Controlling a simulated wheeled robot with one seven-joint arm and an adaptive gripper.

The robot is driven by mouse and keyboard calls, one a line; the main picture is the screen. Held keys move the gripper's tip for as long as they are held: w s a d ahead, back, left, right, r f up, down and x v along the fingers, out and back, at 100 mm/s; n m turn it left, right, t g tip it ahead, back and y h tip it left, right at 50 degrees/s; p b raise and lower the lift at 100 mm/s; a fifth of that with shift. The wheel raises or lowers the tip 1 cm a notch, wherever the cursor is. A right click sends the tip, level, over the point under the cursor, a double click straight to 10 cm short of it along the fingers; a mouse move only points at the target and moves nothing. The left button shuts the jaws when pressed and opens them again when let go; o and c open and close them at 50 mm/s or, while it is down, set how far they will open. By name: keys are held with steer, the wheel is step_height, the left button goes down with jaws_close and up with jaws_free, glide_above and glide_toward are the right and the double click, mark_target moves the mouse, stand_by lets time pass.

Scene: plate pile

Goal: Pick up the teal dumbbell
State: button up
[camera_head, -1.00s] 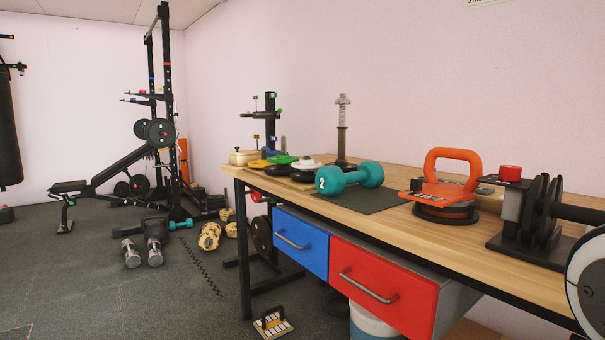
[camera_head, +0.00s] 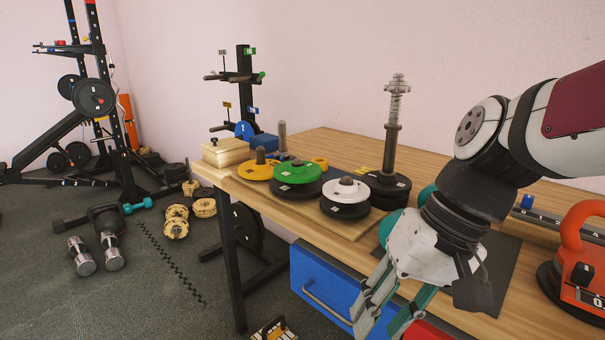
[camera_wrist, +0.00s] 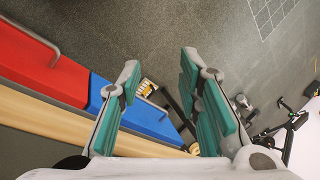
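The teal dumbbell (camera_head: 388,229) lies on the dark mat on the table, mostly hidden behind my gripper in the head view. Only parts of its two ends show, one left of the wrist and one above it. My gripper (camera_head: 383,322) hangs in front of it, fingers pointing down past the table's front edge by the drawers. In the wrist view my gripper (camera_wrist: 160,75) is open and empty, with its teal-padded fingers wide apart. The dumbbell is not seen in the wrist view. A smaller teal dumbbell (camera_head: 137,206) lies on the floor at the left.
Weight plates, green (camera_head: 298,172), yellow and white, sit left of the mat beside a tall threaded post (camera_head: 393,130). An orange handled device (camera_head: 585,265) stands at the right. The blue drawer (camera_head: 325,287) is below the table's front edge. The wrist view shows mostly floor.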

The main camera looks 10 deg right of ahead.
steer(key=w+d+r+m+t+p, duration=0.1)
steer(key=w+d+r+m+p, duration=0.1)
steer(key=w+d+r+p, duration=0.2)
steer(key=w+d+r+m+t+p, duration=0.1)
steer(key=w+d+r+p, duration=0.3)
steer(key=p, duration=0.5)
steer(key=w+d+r+m+t+y+p, duration=0.1)
steer(key=w+d+r+m+p, duration=0.2)
steer(key=w+d+r+p, duration=0.1)
steer(key=shift+w+d+r+t+p, duration=0.1)
steer(key=shift+w+d+t+p, duration=0.25)
steer(key=shift+p, duration=0.85)
steer(key=d+m+t+h+p, duration=0.1)
steer(key=d+m+p, duration=0.2)
steer(key=d+p, duration=0.45)
steer(key=shift+h, duration=0.3)
steer(key=x, duration=0.2)
steer(key=d+x, duration=0.1)
steer(key=x, duration=0.2)
steer(key=b+x, duration=0.1)
steer(key=x, duration=0.2)
steer(key=shift+s+d+f, duration=0.15)
steer(key=shift+d+f, duration=0.05)
steer(key=shift+f, duration=0.2)
steer(key=shift+p+x, duration=0.3)
steer(key=shift+x, duration=2.25)
steer(key=shift+d, duration=0.1)
jaws_close()
steer(key=shift+r, duration=0.15)
